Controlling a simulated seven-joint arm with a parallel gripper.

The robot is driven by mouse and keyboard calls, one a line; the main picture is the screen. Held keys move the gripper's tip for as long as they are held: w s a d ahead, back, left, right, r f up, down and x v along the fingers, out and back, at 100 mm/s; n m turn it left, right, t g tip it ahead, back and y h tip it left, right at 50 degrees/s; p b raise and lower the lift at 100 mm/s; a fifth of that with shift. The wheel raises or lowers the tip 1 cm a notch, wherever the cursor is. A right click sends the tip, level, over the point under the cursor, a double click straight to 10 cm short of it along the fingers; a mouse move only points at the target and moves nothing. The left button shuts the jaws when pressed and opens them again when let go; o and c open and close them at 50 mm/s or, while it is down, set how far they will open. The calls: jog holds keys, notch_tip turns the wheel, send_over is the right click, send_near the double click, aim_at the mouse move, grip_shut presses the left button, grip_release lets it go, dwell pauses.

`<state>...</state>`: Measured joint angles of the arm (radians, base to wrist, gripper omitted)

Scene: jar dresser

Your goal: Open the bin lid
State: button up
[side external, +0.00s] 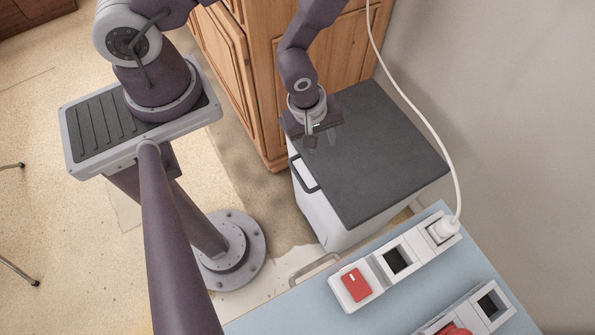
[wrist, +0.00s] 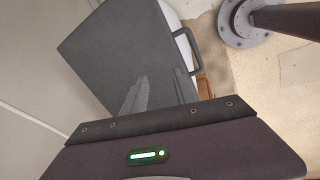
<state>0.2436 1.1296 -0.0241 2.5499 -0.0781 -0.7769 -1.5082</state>
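The bin is a white box (side external: 322,217) with a flat dark grey lid (side external: 385,165), and the lid lies shut on top. A dark loop handle (side external: 306,178) sits at the lid's left edge. In the wrist view, the lid (wrist: 115,60) fills the middle, with the handle (wrist: 187,48) at its right edge and a strip of white body beside it. My gripper (side external: 320,143) is over the lid's left back corner, near the handle but apart from it. In the wrist view, its two fingers (wrist: 161,82) are spread with nothing between them.
A wooden cabinet (side external: 270,60) stands directly behind the bin, and a grey wall (side external: 500,100) is to the right. A blue-topped surface (side external: 400,310) with power socket blocks (side external: 398,260) is in front. A white cable (side external: 415,110) runs past the bin's right side.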

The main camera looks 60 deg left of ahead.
aim_at(299, 177)
jog(key=s+f+n, duration=0.1)
jog(key=f, duration=0.3)
jog(key=s+f+n, duration=0.1)
jog(key=s+f, duration=0.1)
jog(key=f, duration=0.3)
jog(key=s+a+f, duration=0.1)
jog(key=s+f, duration=0.1)
jog(key=f, duration=0.3)
jog(key=shift+s+a+f+n+g, duration=0.1)
jog(key=shift+s+f+n+g, duration=0.05)
jog(key=shift+n+g, duration=0.2)
grip_shut()
dwell(0.4)
